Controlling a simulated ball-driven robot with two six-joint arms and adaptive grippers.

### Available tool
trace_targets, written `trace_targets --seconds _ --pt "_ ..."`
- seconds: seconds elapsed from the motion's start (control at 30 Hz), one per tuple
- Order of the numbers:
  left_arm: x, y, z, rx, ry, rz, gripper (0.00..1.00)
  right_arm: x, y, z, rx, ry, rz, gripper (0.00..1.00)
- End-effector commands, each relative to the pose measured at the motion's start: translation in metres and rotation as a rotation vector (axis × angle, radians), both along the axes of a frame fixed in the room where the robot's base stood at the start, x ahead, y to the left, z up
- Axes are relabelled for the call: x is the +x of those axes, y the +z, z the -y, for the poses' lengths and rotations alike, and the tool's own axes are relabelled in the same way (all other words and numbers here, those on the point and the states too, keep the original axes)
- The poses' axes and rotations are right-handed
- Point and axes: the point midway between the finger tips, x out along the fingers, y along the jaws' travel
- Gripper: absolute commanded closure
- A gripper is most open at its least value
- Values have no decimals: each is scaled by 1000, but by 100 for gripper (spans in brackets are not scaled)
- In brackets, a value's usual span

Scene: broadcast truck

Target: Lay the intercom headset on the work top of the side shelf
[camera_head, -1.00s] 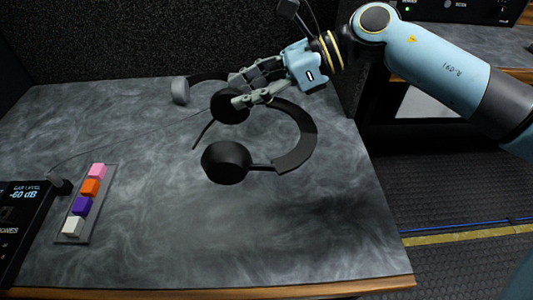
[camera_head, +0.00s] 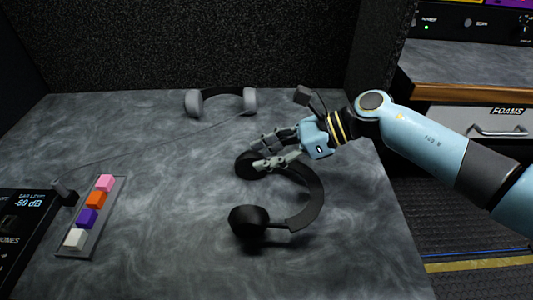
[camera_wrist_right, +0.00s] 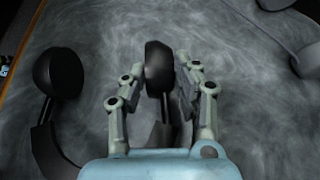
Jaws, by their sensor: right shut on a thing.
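The black intercom headset (camera_head: 308,196) with its curved headband hangs from my right gripper (camera_head: 272,152), low over the dark grey work top (camera_head: 160,185). The gripper is shut on its far ear cup (camera_head: 246,164). The near ear cup (camera_head: 248,221) points toward the front. In the right wrist view the fingers stand on both sides of the held cup (camera_wrist_right: 158,68), and the other cup (camera_wrist_right: 60,82) is at the left. I cannot tell whether the headset touches the top. My left gripper is not in view.
A grey headset (camera_head: 222,102) lies at the back of the top. A strip of coloured buttons (camera_head: 92,215) and a black level panel (camera_head: 22,225) are at the left. A drawer unit marked FOAMS (camera_head: 470,118) stands at the right. The front middle is clear.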

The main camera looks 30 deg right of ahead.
Motion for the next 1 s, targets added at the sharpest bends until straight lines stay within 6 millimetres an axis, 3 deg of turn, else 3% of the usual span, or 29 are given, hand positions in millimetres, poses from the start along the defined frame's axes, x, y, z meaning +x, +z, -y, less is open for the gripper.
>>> trace_targets --seconds 0.17,0.2,0.37,0.7,1.0 --pt "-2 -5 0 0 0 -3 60 0 -4 0 0 0 0 100" --pt "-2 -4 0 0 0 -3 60 0 -4 0 -1 0 -1 67" --pt "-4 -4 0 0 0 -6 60 0 -3 0 0 0 0 48" --pt "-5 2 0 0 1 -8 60 0 2 0 0 0 0 48" --pt "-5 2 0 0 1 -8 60 -29 27 47 -10 2 -3 48"
